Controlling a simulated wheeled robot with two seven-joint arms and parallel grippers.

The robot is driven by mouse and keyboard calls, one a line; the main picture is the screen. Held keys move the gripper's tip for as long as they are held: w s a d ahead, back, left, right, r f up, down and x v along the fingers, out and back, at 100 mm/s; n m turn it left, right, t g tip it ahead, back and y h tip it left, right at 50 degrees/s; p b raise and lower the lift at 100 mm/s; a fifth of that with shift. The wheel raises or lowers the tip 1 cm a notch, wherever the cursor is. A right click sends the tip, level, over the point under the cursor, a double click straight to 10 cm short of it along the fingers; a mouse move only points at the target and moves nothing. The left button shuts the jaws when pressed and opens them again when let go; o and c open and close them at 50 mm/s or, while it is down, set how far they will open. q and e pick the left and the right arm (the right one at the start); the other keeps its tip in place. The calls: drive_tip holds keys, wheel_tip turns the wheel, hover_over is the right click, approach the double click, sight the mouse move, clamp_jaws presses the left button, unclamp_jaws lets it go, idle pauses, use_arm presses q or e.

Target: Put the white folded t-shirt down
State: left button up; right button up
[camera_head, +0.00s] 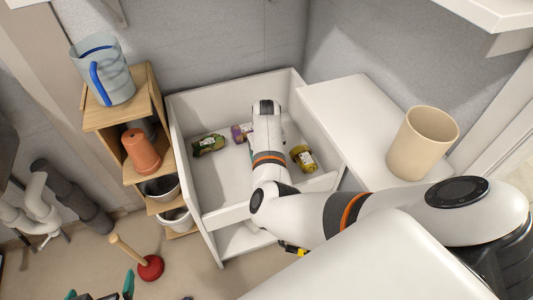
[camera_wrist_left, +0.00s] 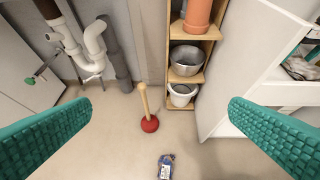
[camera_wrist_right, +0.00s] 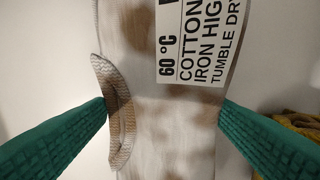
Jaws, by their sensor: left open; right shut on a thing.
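The white folded t-shirt (camera_wrist_right: 170,120), with brownish stains and a printed care label, fills the middle of the right wrist view. My right gripper (camera_wrist_right: 165,108) has a teal finger on each side of it and is shut on it. In the head view my right arm reaches down into the white open-topped basin (camera_head: 232,211); the arm hides its gripper and most or all of the shirt. My left gripper (camera_head: 100,290) is open and empty over the floor at the bottom left. Its teal fingers are wide apart in the left wrist view (camera_wrist_left: 160,108).
In the basin lie a green item (camera_head: 208,145), a purple item (camera_head: 240,132) and a yellow item (camera_head: 303,158). A beige cup (camera_head: 423,143) stands on the white counter to the right. A wooden shelf (camera_head: 108,116) stands left; a plunger (camera_head: 150,267) stands on the floor.

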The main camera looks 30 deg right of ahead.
drive_tip(key=o, duration=1.1)
drive_tip(key=shift+c, duration=0.2)
drive_tip(key=shift+r, duration=0.45)
wheel_tip(320, 180, up, 5)
drive_tip(key=p, duration=0.2)
drive_tip(key=shift+r+p, duration=0.15)
drive_tip(key=shift+p, duration=0.15)
use_arm(q)
drive_tip(key=s+a+f+g+y+p, duration=0.1)
drive_tip(key=s+a+f+g+p, duration=0.1)
drive_tip(key=s+g, duration=0.4)
drive_tip(key=s+a, duration=0.1)
drive_tip(key=s, duration=0.3)
drive_tip(key=shift+a+g+y, duration=0.2)
drive_tip(key=shift+g+y, duration=0.2)
use_arm(e)
wheel_tip(320, 180, up, 6)
